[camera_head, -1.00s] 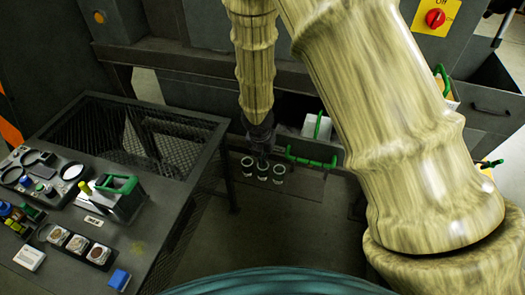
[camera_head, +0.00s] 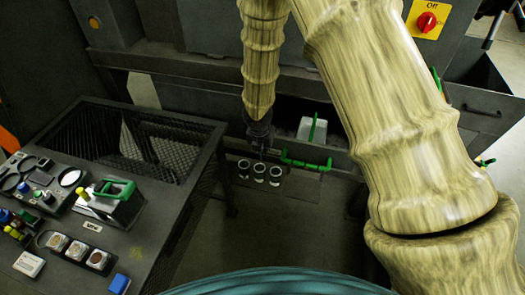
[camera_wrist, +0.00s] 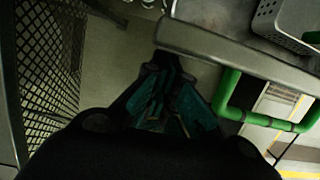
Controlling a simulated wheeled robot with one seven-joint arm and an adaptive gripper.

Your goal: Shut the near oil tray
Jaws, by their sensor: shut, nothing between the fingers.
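The grey oil tray (camera_wrist: 215,48), with a green bar handle (camera_wrist: 232,103), lies along the right in the wrist view. A light perforated basket (camera_wrist: 288,18) shows behind its front wall. In the head view the same green handle (camera_head: 306,163) sticks out low at the machine's opening, and the tray looks pulled out. My gripper (camera_wrist: 167,68) is shut and empty, pointing toward the left end of the tray's front wall. It also shows in the head view (camera_head: 260,154), left of the handle. I cannot tell if it touches the tray.
Several white-rimmed cups (camera_head: 259,172) show below my gripper. A dark bench (camera_head: 140,240) with tools and a mesh-sided frame stands at left. A red switch (camera_head: 427,21) is at upper right. Floor is clear in front.

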